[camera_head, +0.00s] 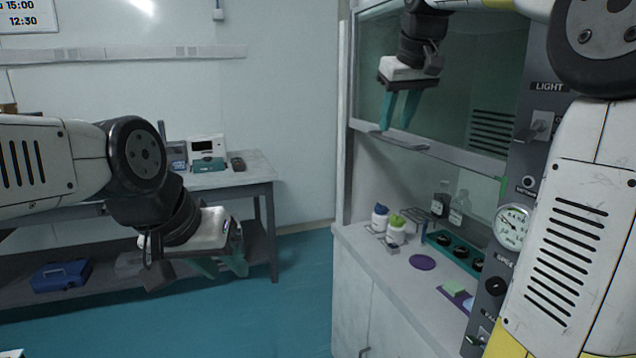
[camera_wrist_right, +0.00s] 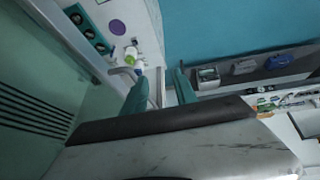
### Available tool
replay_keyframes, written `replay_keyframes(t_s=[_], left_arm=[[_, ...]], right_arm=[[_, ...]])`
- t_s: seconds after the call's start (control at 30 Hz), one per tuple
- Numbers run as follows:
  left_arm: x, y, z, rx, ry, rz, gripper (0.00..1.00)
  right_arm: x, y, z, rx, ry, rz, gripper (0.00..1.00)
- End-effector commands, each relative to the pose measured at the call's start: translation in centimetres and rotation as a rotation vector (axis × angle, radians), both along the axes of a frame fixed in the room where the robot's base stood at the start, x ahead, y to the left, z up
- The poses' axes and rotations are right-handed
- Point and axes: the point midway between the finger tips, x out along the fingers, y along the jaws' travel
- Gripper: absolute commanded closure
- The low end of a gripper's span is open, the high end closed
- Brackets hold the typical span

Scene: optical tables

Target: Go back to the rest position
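My left gripper (camera_head: 226,270) hangs at the lower left of the head view, above the teal floor and in front of the back bench. Its teal fingers are apart with nothing between them. My right gripper (camera_head: 396,122) is raised at the top of the head view, pointing down in front of the fume hood's glass sash (camera_head: 455,65). Its fingers are apart and empty, and the right wrist view also shows the gap between them (camera_wrist_right: 160,92).
The hood's worktop (camera_head: 415,278) holds white bottles (camera_head: 396,232), a teal rack (camera_head: 455,250) and a purple disc (camera_head: 422,262). A gauge (camera_head: 511,226) sits on the hood's post. The back bench (camera_head: 245,172) carries instruments; a blue box (camera_head: 60,275) is on its lower shelf.

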Motion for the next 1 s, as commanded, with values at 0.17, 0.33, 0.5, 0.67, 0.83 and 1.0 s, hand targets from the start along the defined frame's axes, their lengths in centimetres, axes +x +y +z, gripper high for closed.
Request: replay_keyframes(t_s=[0.17,0.33,0.5,0.67,0.83,1.0], left_arm=[[0.0,0.0,0.0,0.0,0.0,0.0,0.64],[0.0,0.0,0.0,0.0,0.0,0.0,0.64],[0.0,0.0,0.0,0.0,0.0,0.0,0.64],[0.0,0.0,0.0,0.0,0.0,0.0,0.64],[0.0,0.0,0.0,0.0,0.0,0.0,0.64],[0.0,0.0,0.0,0.0,0.0,0.0,0.64]], right_arm=[[-8.1,0.7,-4.4,0.078,-0.015,-0.048,0.66],[-15.4,1.6,-10.4,0.156,-0.024,-0.104,0.66],[-20.8,2.5,-16.1,0.22,-0.028,-0.154,0.66],[-23.2,2.9,-19.0,0.248,-0.029,-0.179,0.66],[-23.6,3.0,-19.6,0.254,-0.028,-0.184,0.66],[-23.6,3.0,-19.6,0.253,-0.027,-0.183,0.66]])
